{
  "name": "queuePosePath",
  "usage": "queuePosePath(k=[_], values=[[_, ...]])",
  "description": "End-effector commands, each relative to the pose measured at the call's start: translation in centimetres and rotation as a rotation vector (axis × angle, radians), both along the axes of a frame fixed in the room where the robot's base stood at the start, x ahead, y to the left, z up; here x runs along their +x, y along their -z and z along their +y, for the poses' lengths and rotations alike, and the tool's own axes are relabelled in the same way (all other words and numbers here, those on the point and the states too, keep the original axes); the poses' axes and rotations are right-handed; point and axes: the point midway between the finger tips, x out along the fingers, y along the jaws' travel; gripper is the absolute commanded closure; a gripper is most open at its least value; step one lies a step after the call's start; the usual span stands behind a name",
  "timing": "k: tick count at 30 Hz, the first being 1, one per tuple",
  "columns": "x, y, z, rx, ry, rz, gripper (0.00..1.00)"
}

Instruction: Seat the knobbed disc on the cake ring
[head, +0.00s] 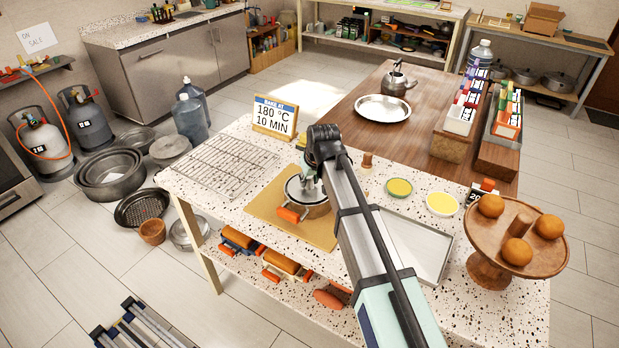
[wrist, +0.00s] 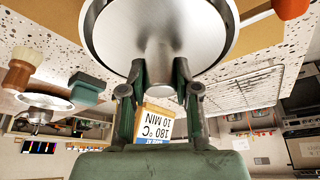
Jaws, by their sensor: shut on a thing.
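My gripper (wrist: 160,88) is shut on the knob (wrist: 160,70) of the silver knobbed disc (wrist: 165,28) in the wrist view. In the head view my gripper (head: 309,182) is over the metal cake ring (head: 316,211), which stands on a tan board (head: 262,207). The ring has an orange latch (head: 292,214) at its front left. The disc (head: 294,187) shows partly beside my gripper, at the ring's top. My arm and gripper cover part of both, so I cannot tell whether the disc lies level inside the ring or just above it.
A wire rack (head: 215,163) lies left of the board, with a baking sign (head: 274,117) behind. A brush (head: 367,162), two small yellow-filled dishes (head: 399,188), a metal tray (head: 420,245) and a cake stand (head: 483,267) are to the right.

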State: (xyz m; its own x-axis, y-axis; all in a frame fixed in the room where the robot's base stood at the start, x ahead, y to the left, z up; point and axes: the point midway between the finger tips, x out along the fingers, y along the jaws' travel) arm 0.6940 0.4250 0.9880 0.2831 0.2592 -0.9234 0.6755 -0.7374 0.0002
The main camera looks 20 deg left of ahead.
Motion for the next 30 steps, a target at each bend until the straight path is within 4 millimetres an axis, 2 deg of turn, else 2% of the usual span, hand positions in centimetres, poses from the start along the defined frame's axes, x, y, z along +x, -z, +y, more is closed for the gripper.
queuePosePath(k=[11, 30], values=[[0.0, 1.7, 0.0, -0.001, 0.0, 0.001, 1.0], [0.0, 1.7, 0.0, -0.001, 0.0, 0.001, 1.0]])
